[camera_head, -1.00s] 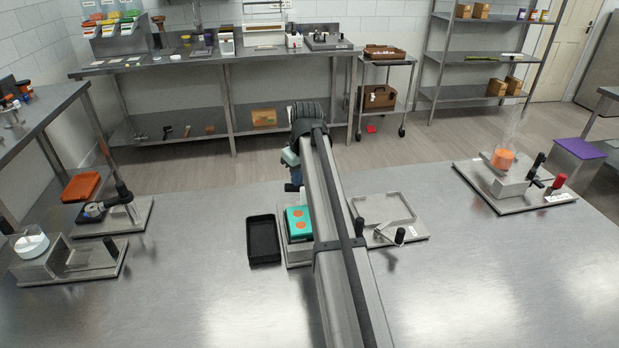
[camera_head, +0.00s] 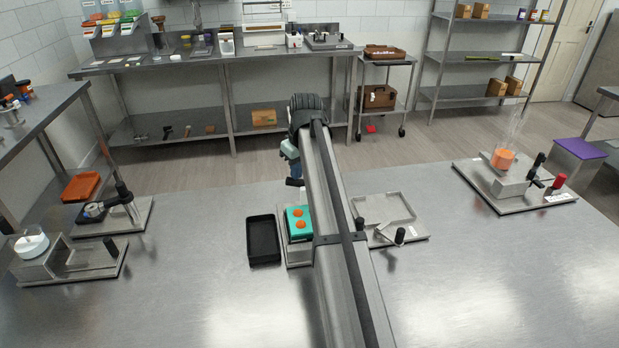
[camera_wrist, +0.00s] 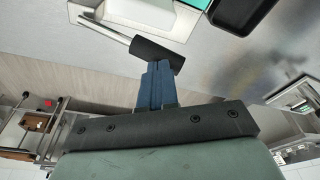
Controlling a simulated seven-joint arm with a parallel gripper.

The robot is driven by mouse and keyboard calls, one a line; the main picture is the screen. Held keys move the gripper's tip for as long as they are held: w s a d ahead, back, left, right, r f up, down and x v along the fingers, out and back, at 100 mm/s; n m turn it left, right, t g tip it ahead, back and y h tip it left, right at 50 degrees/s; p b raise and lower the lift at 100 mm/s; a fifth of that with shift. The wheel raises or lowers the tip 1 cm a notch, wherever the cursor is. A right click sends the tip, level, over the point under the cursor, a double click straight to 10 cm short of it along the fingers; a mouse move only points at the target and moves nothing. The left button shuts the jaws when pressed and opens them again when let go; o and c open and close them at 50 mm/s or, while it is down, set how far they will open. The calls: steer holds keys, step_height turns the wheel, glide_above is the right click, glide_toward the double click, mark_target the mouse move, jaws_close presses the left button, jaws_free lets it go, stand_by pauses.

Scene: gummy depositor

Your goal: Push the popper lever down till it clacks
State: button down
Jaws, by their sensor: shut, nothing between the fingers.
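The popper (camera_head: 300,255) stands mid-table, partly hidden behind my arm. It carries a teal mould (camera_head: 291,225) with orange rounds (camera_head: 297,212) on it. In the wrist view the lever's black cylindrical grip (camera_wrist: 157,52) sits on a thin metal rod (camera_wrist: 105,31). My gripper (camera_wrist: 157,66) is shut and empty, its blue fingertips right at the grip; I cannot tell whether they touch it. In the head view my gripper (camera_head: 296,172) is at the far side of the popper, and a dark grip (camera_head: 295,182) shows just below it.
A black tray (camera_head: 263,240) stands just left of the popper. A metal tray fixture with a black-knobbed handle (camera_head: 400,236) is to the right. Other lever stations stand at the left and far right. The front of the table is clear.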

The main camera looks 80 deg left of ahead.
steer(key=shift+r, duration=3.3)
